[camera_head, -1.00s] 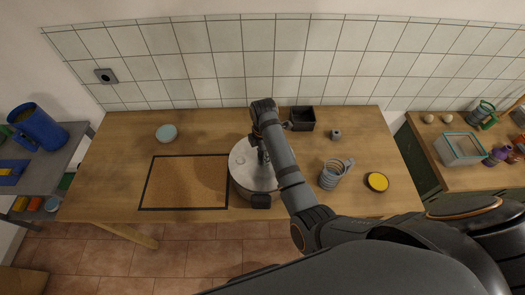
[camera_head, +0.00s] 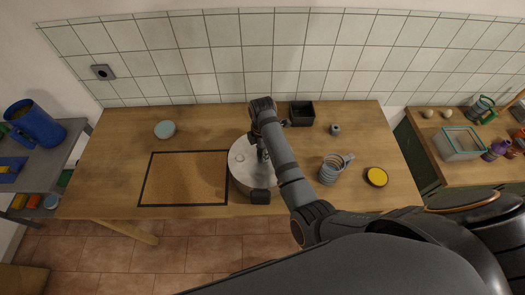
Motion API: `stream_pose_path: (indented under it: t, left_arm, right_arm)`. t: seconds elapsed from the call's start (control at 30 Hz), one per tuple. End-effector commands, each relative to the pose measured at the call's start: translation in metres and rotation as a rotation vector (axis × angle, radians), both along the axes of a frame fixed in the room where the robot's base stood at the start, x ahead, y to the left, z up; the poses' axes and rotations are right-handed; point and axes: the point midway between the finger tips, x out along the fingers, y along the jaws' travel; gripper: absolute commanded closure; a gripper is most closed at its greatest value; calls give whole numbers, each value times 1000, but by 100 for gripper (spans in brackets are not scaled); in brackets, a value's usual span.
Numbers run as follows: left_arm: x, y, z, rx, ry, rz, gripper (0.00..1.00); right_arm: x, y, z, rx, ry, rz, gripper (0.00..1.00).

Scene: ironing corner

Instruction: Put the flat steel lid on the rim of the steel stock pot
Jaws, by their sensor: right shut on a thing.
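The flat steel lid (camera_head: 243,163) lies over the top of the steel stock pot (camera_head: 240,187), near the middle of the table's front part. My right arm reaches over it from the lower right. My right gripper (camera_head: 262,157) points down at the lid and is shut on it, though the arm hides most of the fingers. The lid looks level and covers the pot's opening; I cannot tell whether it touches the rim all round. My left gripper is not in view.
A black-edged cork mat (camera_head: 185,178) lies left of the pot. A pale blue bowl (camera_head: 165,130) stands behind it. A dark box (camera_head: 302,113), a small grey piece (camera_head: 335,129), a ribbed mug (camera_head: 332,169) and a yellow-topped round thing (camera_head: 376,177) are to the right.

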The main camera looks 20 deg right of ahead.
Motion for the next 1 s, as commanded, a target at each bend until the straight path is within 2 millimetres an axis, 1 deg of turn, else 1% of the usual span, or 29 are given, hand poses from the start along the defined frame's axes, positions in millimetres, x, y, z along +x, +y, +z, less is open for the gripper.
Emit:
stream_pose_path:
  t: [0.13, 0.17, 0.33, 0.6, 0.67, 0.77, 0.9, 1.0]
  left_arm:
    - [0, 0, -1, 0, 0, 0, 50]
    - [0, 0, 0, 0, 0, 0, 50]
    - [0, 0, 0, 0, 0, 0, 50]
    - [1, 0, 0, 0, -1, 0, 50]
    - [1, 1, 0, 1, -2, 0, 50]
    - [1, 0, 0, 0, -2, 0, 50]
    - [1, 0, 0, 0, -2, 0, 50]
    - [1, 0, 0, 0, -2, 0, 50]
  right_arm:
    - [0, 0, -3, 0, -1, 0, 100]
    - [0, 0, -3, 0, -2, 0, 69]
    - [0, 0, -3, 0, -1, 0, 46]
    - [0, 0, -3, 0, 1, 0, 45]
    - [0, 0, 0, 0, 0, 0, 45]
    - [1, 0, 13, 0, -3, 0, 45]
    - [1, 0, 41, -1, -4, 0, 45]
    - [1, 0, 58, 0, -4, 0, 45]
